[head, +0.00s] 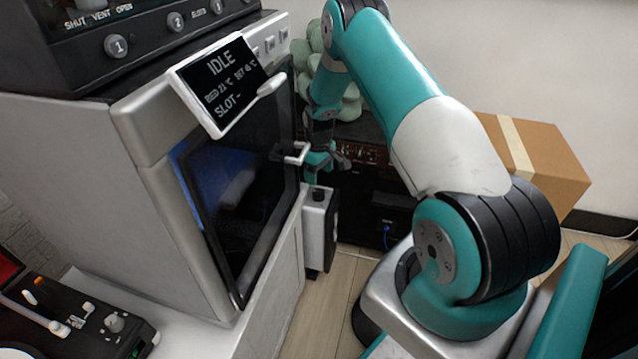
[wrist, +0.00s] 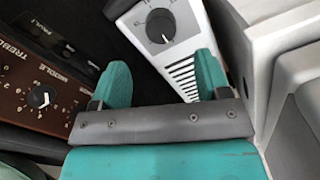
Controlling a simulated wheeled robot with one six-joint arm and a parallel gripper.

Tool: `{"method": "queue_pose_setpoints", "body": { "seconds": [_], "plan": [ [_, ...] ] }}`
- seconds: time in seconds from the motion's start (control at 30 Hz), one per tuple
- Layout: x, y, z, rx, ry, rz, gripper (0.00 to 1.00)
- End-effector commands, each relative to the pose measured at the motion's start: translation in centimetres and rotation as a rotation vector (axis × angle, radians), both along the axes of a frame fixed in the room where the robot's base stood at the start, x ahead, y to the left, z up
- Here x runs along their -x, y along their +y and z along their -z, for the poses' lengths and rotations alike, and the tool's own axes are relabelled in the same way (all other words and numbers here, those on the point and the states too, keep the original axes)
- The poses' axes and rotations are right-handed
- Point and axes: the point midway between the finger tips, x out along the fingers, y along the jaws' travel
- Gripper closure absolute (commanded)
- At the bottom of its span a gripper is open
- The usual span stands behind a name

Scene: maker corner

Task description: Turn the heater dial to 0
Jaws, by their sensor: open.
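The heater is a narrow pale box (head: 318,228) beside the printer, with a small black dial (head: 318,194) on top. In the wrist view the heater's top (wrist: 184,60) shows vent slots and the round black dial (wrist: 160,26) with a light pointer mark. Small marks ring the dial, but I cannot read its setting. My gripper (head: 324,160) hangs above the heater in the head view. In the wrist view its teal fingers (wrist: 162,62) are apart with nothing between them. The dial lies beyond the fingertips, and I see no contact.
A brown amplifier panel with knobs (wrist: 38,98) is on the left. A cardboard box (head: 545,160) stands right.

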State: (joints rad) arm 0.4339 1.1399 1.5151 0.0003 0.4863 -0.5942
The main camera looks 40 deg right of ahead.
Motion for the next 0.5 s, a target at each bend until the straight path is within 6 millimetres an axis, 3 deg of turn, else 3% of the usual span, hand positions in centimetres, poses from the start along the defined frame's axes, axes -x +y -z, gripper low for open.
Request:
{"method": "queue_pose_setpoints", "body": {
  "seconds": [0.03,0.2,0.5],
  "plan": [
    [0.0,0.0,-1.8,0.001,-0.003,0.0,0.31],
    [0.0,-0.1,-5.7,0.002,-0.002,0.0,0.31],
    [0.1,-0.1,-9.2,0.0,0.001,0.001,0.31]
  ]
}}
